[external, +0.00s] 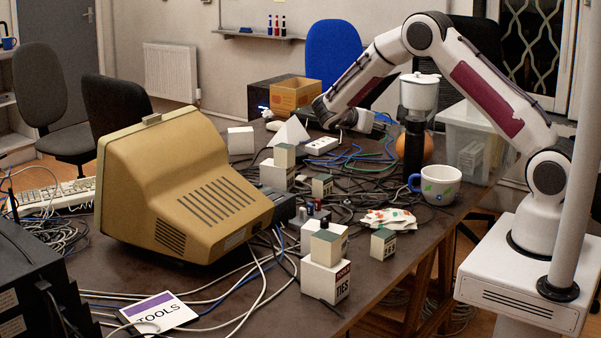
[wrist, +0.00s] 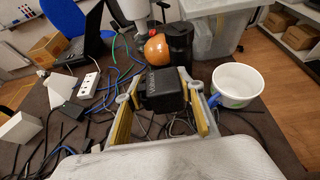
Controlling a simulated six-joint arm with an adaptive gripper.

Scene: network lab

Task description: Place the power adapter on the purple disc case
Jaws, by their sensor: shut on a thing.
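The power adapter (wrist: 164,90) is a black block in the wrist view, between the yellow-padded fingers of my gripper (wrist: 163,98). My gripper is shut on it and holds it above the cables. In the external view my gripper (external: 376,127) is at the far part of the table, left of a black stand, and the adapter is hard to make out there. The disc case (external: 158,312), white with a purple band and the word TOOLS, lies flat at the near left edge of the table, far from my gripper. A pale cable crosses its lower corner. It is not in the wrist view.
A beige monitor (external: 180,190) stands between my gripper and the case. Small boxes (external: 326,275), a mug (external: 435,184), a power strip (external: 320,145), an orange ball (wrist: 158,49) and many tangled cables crowd the table. A black stand (wrist: 180,45) is just beyond the adapter.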

